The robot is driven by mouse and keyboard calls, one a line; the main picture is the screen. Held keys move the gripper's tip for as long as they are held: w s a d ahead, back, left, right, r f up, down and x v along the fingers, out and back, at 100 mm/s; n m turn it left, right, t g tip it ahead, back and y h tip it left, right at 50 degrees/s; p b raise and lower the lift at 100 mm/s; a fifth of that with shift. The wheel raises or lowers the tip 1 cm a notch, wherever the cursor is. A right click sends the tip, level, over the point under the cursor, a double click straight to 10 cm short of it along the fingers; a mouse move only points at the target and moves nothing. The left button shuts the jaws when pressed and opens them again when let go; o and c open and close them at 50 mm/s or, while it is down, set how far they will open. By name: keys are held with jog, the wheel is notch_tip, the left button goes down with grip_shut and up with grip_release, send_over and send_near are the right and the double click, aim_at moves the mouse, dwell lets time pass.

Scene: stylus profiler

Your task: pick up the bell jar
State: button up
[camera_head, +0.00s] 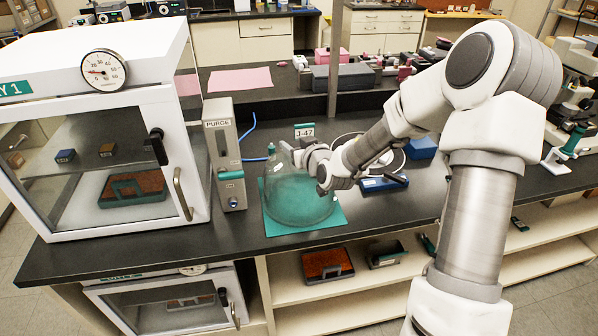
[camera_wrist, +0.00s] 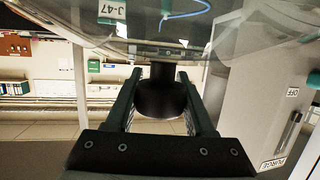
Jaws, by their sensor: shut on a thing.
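The bell jar (camera_head: 292,203) is a clear, rounded glass dome at the bench's front, over a teal mat (camera_head: 328,225). It looks upright; I cannot tell whether its rim touches the mat. My gripper (camera_head: 288,153) is at the top of the jar, reaching in from the right. In the wrist view the jar's glass (camera_wrist: 225,28) fills the upper part. My gripper's two fingers (camera_wrist: 160,78) are shut on its dark knob (camera_wrist: 162,98), one on each side. In the head view the knob is mostly hidden by my gripper.
A white cabinet with a gauge (camera_head: 102,70) stands left, and a purge unit (camera_head: 226,155) stands close beside the jar. A J-47 sign (camera_head: 304,131) is behind it. Blue items (camera_head: 383,183) lie to the right. A post (camera_head: 334,60) rises behind.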

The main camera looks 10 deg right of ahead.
grip_shut()
jog(key=shift+r, duration=0.15)
jog(key=shift+r, duration=0.4)
notch_tip(320, 180, up, 4)
jog(key=shift+f, duration=0.2)
jog(key=s+d+r+p, duration=0.2)
jog(key=d+r, duration=0.4)
jog(key=d, duration=0.5)
jog(key=shift+s+r, duration=0.25)
jog(key=shift+s, duration=0.4)
jog(key=shift+d, duration=0.1)
jog(key=shift+o, duration=0.8)
grip_release()
grip_shut()
